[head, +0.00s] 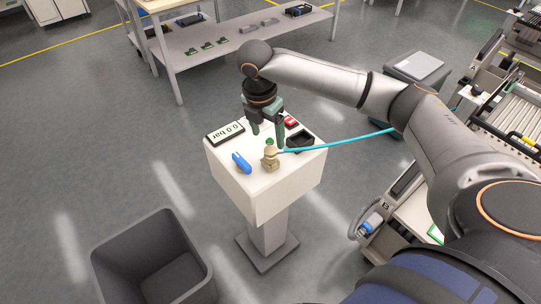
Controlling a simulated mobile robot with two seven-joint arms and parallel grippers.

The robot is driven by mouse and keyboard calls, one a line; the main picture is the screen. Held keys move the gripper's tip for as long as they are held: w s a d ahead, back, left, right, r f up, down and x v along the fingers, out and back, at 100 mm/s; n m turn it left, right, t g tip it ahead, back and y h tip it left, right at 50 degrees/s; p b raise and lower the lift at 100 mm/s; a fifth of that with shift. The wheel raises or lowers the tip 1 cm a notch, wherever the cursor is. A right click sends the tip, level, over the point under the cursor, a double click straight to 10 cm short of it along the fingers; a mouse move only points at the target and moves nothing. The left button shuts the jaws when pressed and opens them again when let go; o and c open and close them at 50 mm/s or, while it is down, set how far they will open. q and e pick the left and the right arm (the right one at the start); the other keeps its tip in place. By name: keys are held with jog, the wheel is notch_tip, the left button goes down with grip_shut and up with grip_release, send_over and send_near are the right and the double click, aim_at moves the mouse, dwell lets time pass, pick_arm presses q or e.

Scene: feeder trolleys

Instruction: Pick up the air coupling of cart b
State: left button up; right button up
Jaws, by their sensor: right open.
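A white pedestal (250,200) stands in the middle of the head view. A short blue piece (241,163) lies left of the fitting. My right gripper (268,136) points down over the pedestal, open, its fingers just behind the fitting; contact cannot be told. A cart marked B (386,207) is at right, with a blue coupling-like part (371,223) on a grey hose at its near side. My left gripper is not in view.
On the pedestal are a pressure display (225,132) reading 0.0 bar, a red part (291,121) and a black holder (300,141). A dark open bin (150,245) stands at front left. A grey bench (185,42) with parts is behind.

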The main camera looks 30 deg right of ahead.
aim_at(271, 149)
jog(key=f, duration=0.4)
jog(key=d+f, duration=0.1)
jog(key=f, duration=0.2)
jog(key=shift+w+d+f, duration=0.1)
jog(key=shift+w, duration=0.05)
grip_shut()
dwell(0.5)
dwell(0.3)
